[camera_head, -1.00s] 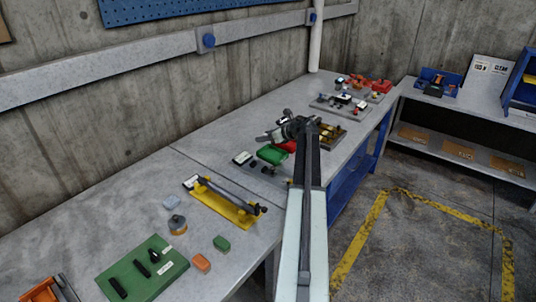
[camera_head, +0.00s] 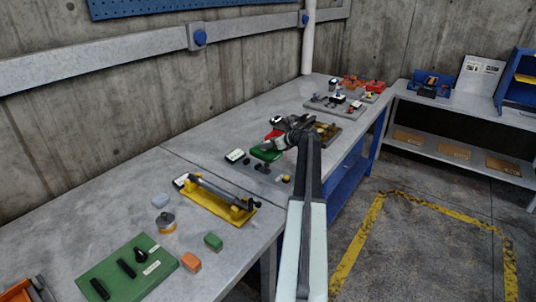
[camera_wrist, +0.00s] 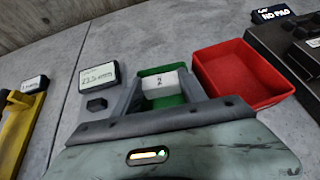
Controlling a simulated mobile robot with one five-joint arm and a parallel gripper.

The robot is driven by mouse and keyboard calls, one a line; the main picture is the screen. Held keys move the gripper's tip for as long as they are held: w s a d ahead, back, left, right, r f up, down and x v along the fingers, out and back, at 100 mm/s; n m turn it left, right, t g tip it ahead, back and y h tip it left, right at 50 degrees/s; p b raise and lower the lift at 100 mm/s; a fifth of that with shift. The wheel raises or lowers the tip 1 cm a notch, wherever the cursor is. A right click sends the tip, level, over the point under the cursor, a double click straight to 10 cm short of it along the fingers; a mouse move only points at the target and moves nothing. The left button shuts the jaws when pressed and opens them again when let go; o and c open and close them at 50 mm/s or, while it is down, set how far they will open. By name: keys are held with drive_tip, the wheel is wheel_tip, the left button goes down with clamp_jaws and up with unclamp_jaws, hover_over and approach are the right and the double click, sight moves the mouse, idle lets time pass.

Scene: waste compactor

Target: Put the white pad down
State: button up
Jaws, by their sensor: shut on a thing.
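In the wrist view, my gripper (camera_wrist: 163,92) is shut on the small white pad (camera_wrist: 158,82), which sits between its two grey fingers and has dark marks on its top. A green tray (camera_wrist: 152,71) shows behind and around the pad. Whether the pad touches the tray, I cannot tell. In the head view, my gripper (camera_head: 285,126) is over the bench, just beyond the green tray (camera_head: 265,154). The pad is not clearly made out there.
A red tray (camera_wrist: 250,82) is right of the green one. A gauge with a "23.5 mm" display (camera_wrist: 97,77) stands left. A yellow fixture (camera_head: 215,203) and a green board (camera_head: 127,269) lie nearer on the bench. Bare bench lies along the wall.

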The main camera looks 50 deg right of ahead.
sight(268, 155)
wheel_tip(268, 155, down, 3)
drive_tip(key=shift+f+b, duration=0.2)
drive_tip(key=shift+b, duration=0.9)
drive_tip(key=shift+r, duration=0.3)
drive_tip(key=shift+f, duration=0.25)
drive_tip(key=o, duration=1.2)
drive_tip(key=shift+o, duration=0.2)
drive_tip(key=shift+r, duration=0.1)
drive_tip(key=shift+r+p, duration=0.2)
drive_tip(key=shift+p, duration=0.1)
drive_tip(key=p+v, duration=0.5)
drive_tip(key=v, duration=0.7)
drive_tip(key=shift+f+p, duration=0.1)
drive_tip(key=shift+p, duration=0.2)
